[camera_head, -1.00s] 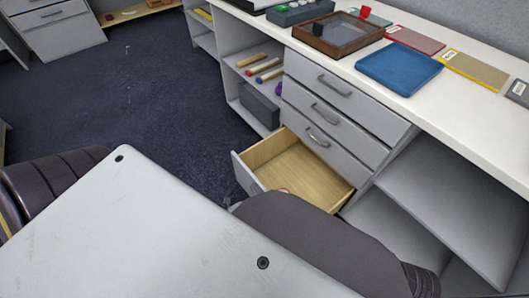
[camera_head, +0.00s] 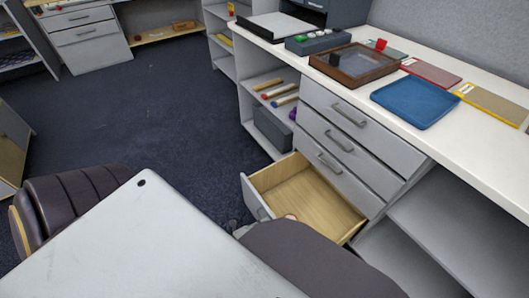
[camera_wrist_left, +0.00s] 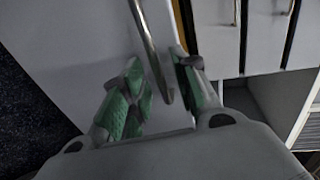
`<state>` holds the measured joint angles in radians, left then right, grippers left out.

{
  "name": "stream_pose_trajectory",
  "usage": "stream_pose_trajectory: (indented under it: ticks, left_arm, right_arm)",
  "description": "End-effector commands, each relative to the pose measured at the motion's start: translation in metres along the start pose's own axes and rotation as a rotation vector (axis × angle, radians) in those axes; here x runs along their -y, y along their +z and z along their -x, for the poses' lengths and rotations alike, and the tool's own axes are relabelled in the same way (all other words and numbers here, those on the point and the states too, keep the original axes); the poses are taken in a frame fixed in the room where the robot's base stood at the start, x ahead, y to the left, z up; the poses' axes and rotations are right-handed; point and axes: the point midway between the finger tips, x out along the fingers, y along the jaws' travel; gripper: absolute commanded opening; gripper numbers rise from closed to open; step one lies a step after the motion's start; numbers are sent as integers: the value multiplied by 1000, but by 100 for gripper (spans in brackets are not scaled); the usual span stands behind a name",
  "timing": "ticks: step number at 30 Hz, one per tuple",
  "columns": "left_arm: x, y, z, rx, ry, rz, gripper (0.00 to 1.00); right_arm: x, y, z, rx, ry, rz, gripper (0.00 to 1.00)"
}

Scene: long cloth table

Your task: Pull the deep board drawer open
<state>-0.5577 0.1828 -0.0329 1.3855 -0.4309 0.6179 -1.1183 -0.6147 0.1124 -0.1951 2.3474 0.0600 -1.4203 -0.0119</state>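The deep board drawer (camera_head: 315,197) is the lowest of the stack in the head view. It is pulled out, with its pale wooden inside showing empty where visible. My dark arm hides part of its front and near side. In the left wrist view, a metal bar handle (camera_wrist_left: 149,40) runs down a light grey drawer front (camera_wrist_left: 85,65). My left gripper (camera_wrist_left: 162,95) has its green-padded fingers spread, with the handle's lower end between them. A gap shows between the fingers and the bar. My right gripper is in neither view.
Two shut drawers with handles (camera_head: 347,115) sit above the open one. The white tabletop (camera_head: 470,125) bears a blue tray (camera_head: 415,102) and a brown glass-topped box (camera_head: 352,64). Shelf cubbies (camera_head: 268,112) stand left of the drawers. The dark floor (camera_head: 150,110) is clear further left.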

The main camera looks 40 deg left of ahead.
Motion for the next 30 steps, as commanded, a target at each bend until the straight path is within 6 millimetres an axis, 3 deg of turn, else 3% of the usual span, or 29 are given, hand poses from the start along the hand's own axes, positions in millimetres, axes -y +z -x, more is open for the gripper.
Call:
stream_pose_trajectory:
  ticks: [11,30]
  left_arm:
    - [0,0,16,0,1,0,30]
    - [-1,0,85,0,2,1,30]
  right_arm:
    - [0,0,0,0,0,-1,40]
    - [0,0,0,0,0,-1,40]
